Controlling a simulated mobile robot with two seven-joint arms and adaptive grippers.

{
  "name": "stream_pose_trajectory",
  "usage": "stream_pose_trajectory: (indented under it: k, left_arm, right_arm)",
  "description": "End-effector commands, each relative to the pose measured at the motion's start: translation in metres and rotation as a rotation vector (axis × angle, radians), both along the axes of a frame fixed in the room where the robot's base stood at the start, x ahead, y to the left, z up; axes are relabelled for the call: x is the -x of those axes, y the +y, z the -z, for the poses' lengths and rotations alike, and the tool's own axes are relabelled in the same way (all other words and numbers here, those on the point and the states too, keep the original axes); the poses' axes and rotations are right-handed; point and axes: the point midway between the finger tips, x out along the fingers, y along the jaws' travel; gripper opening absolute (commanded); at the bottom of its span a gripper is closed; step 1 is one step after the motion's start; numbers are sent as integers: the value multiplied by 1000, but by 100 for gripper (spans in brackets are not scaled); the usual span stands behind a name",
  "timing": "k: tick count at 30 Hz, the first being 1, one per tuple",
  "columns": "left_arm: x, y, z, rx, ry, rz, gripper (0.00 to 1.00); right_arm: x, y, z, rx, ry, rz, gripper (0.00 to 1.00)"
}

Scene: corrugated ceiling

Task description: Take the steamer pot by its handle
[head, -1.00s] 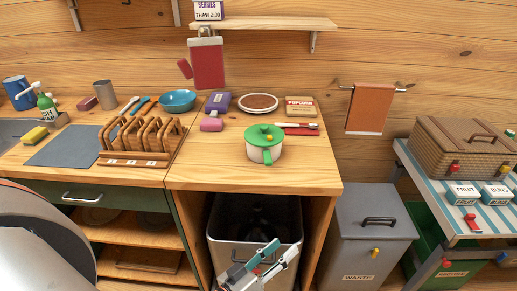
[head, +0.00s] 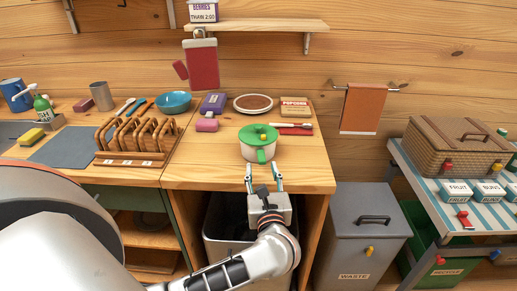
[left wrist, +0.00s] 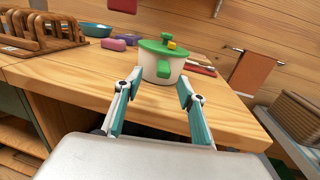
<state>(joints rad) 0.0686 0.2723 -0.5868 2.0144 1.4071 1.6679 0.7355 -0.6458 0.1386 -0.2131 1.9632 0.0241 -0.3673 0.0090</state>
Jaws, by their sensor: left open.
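My right gripper is not in view.
A red-handled utensil (head: 294,130) lies right behind the pot, and a pink block (head: 207,125) lies to its left. A wooden rack (head: 135,141) stands further left. The counter (head: 210,172) is bare beside the pot. A grey waste bin (head: 358,235) stands below right.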

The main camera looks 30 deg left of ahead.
Motion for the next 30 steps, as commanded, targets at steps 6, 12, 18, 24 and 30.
stream_pose_trajectory:
  k: [6, 12, 18, 24, 30]
  left_arm:
    - [-18, 15, -2, -4, -2, -2, 40]
    - [-41, 29, -2, -8, -2, -3, 40]
    - [-57, 42, 1, -6, 1, -3, 40]
    - [-58, 43, 2, -4, 1, -2, 40]
    - [-58, 43, 2, -5, 0, -2, 4]
  right_arm:
    - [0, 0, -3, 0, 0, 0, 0]
    - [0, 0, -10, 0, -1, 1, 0]
    - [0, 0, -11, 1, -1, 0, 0]
    - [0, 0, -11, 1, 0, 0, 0]
    - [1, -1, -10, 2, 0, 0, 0]
